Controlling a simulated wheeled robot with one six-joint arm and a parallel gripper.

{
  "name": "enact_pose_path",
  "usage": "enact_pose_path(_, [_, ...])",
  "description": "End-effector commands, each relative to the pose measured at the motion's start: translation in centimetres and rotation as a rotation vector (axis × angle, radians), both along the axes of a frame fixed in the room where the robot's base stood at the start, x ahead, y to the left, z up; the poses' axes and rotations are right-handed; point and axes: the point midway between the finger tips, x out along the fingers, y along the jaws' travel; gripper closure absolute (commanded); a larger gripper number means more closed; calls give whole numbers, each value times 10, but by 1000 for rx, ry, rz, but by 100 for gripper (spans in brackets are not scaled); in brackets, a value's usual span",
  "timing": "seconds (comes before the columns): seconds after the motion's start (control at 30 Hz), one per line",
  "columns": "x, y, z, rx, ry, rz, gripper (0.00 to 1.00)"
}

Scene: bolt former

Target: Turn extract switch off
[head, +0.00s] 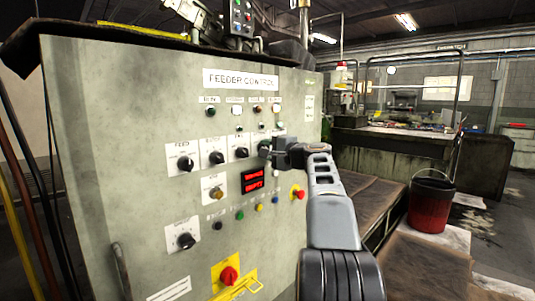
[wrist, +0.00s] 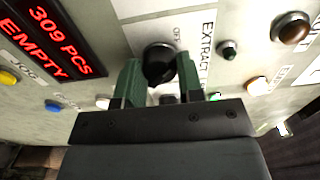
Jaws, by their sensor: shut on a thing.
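The extract switch (wrist: 158,58) is a black rotary knob on a pale panel in the wrist view. The word EXTRACT is printed beside it, and OFF shows near the knob. My gripper (wrist: 160,78) has green fingers on both sides of the knob and is shut on it. In the head view my gripper (head: 268,151) is against the feeder control panel (head: 130,130), at the right end of a row of black knobs. There it hides the extract switch. I cannot tell the knob's exact pointing direction.
A red lit display (head: 252,182) is just below my gripper. A red bucket (head: 431,203) stands to the right.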

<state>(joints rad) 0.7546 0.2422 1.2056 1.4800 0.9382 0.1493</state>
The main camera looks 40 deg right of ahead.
Motion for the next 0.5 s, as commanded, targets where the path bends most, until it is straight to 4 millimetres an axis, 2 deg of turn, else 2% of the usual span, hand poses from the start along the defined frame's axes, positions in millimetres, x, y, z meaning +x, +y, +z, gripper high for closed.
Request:
enact_pose_path(0.47, [0, 0, 0, -14, -2, 1, 89])
enact_pose_path(0.5, [0, 0, 0, -14, -2, 1, 64])
